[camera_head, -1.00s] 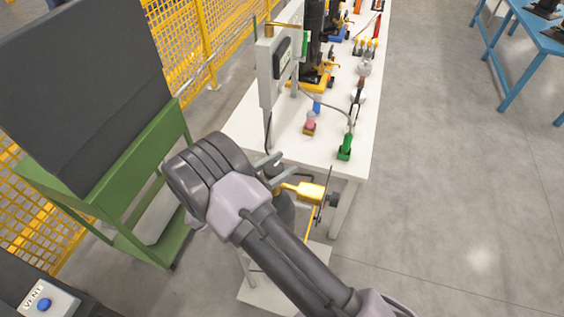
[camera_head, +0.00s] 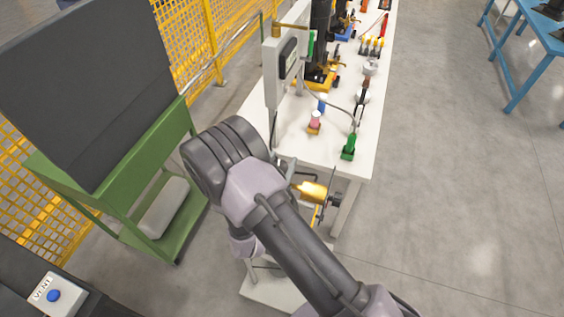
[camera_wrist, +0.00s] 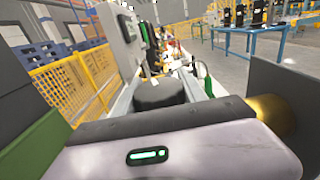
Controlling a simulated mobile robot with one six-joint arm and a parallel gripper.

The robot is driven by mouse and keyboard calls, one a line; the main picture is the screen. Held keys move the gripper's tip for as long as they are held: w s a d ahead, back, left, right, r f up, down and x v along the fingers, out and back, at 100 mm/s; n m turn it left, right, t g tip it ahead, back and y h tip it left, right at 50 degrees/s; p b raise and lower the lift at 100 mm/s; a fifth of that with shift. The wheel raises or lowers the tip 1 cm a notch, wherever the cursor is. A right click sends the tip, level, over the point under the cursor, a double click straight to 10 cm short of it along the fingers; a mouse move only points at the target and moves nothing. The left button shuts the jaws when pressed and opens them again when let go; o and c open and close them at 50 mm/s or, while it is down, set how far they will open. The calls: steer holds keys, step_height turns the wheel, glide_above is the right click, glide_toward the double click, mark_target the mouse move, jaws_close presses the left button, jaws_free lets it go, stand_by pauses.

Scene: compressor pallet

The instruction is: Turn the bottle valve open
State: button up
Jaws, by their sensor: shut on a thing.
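The brass valve body (camera_head: 313,190) shows in the head view just right of my wrist, below the near end of the white bench. It also shows blurred at the right edge of the wrist view (camera_wrist: 272,115). A dark round knob (camera_wrist: 160,94) stands in the middle of the wrist view, beyond my gripper's body. It appears to be the bottle valve's handle. My gripper (camera_wrist: 166,84) is shut on it, with parts of the fingers showing at its sides.
A white bench (camera_head: 310,150) with fittings and a grey panel box (camera_head: 283,65) lies beyond. A green stand (camera_head: 175,230) with a dark board (camera_head: 85,85) is at the left, before yellow fencing (camera_head: 185,40).

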stand_by(0.4)
steer(key=o, duration=1.4)
steer(key=shift+c, duration=0.2)
steer(key=v, duration=1.7)
steer(key=shift+s+p, duration=0.25)
steer(key=shift+p, duration=0.2)
steer(key=shift+r, duration=0.1)
